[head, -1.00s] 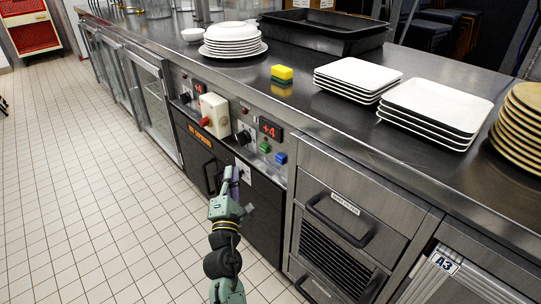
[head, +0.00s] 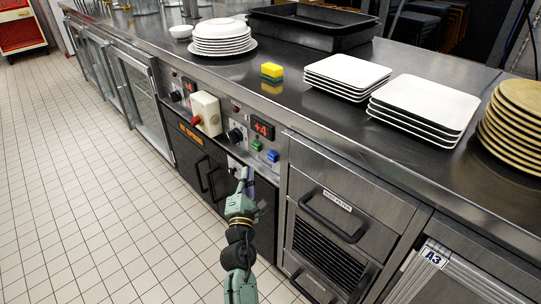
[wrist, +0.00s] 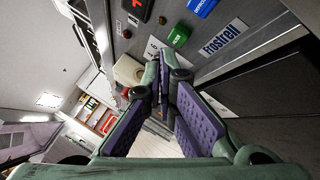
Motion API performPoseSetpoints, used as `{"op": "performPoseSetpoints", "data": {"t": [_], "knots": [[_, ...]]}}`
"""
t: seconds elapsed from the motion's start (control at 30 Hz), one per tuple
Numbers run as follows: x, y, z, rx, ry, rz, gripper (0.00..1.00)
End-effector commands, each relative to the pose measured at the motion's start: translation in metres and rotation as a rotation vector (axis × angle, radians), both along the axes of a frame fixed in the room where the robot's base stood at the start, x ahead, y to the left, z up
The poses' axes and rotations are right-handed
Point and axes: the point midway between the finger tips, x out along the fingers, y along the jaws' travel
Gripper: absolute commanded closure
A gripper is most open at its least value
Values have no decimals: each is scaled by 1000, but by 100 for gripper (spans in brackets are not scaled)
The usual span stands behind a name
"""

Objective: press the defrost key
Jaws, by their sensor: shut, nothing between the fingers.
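A green key (head: 257,145) and a blue key (head: 273,156) sit side by side on the steel control panel under a red "+4" display (head: 262,128). In the wrist view, the green key (wrist: 178,37) and the blue key (wrist: 204,7) show close up. A white label (wrist: 223,37) reading something like "Frostfrei" is near the green key. Another label by the blue key is cut off by the frame edge. My gripper (head: 243,172) is shut and empty, below and left of the keys and apart from them. Its purple-padded fingers (wrist: 165,88) meet in the wrist view.
A cream box with a red knob (head: 207,114) juts from the panel left of the keys. A black dial (head: 237,135) is between them. Dark drawer handles (head: 333,217) stick out at right. Plates and a sponge (head: 271,72) stand on the counter. The tiled floor at left is clear.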

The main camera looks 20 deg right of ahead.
Motion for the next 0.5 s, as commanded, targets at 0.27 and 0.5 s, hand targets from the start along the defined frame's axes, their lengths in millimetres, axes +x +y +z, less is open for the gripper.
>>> {"op": "performPoseSetpoints", "data": {"t": [0.27,0.5], "knots": [[13,-36,3,0,1,-1,100],[18,-50,1,0,0,0,100]]}}
